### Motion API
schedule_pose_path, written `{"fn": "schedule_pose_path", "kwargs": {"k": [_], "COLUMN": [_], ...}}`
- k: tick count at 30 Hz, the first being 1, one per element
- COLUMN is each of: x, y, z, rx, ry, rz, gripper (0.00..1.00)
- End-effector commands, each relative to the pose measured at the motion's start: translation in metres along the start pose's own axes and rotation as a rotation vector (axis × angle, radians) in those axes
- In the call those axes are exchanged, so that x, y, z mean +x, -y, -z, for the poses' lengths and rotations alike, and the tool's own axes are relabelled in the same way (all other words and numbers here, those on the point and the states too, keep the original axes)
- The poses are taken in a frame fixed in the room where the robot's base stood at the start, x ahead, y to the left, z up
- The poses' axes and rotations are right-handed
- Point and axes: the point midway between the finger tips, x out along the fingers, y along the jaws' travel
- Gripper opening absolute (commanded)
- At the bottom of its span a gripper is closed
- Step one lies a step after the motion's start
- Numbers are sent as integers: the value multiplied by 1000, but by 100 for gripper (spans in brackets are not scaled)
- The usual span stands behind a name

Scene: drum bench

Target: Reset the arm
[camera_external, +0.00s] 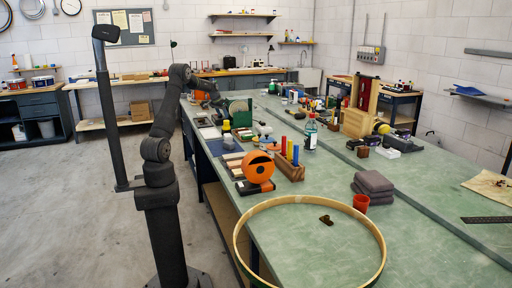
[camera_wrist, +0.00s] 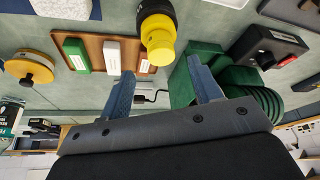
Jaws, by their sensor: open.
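My gripper (camera_external: 217,101) is over the far left part of the bench, close to a green box-like device (camera_external: 238,109). In the wrist view my gripper (camera_wrist: 161,70) has its two blue-grey fingers spread apart, with nothing held between them. A black and yellow cylinder (camera_wrist: 158,32) lies just beyond the fingertips.
A wooden tray (camera_wrist: 92,41) with green and white blocks is beyond the left finger. A black box with a red button (camera_wrist: 265,47) is at right. The green bench (camera_external: 300,215) holds a large wooden hoop (camera_external: 237,235), an orange dispenser (camera_external: 258,167) and a bottle (camera_external: 310,133).

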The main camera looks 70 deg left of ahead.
Motion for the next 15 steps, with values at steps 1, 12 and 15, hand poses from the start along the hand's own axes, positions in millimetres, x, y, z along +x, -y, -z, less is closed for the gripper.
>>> {"fn": "schedule_pose_path", "kwargs": {"k": [1,12,15], "x": [-12,-19,0], "y": [1,0,0], "z": [1,-1,0], "rx": [0,-1,0], "ry": [-4,4,3], "rz": [2,-2,-2], "gripper": [58,58,58]}}
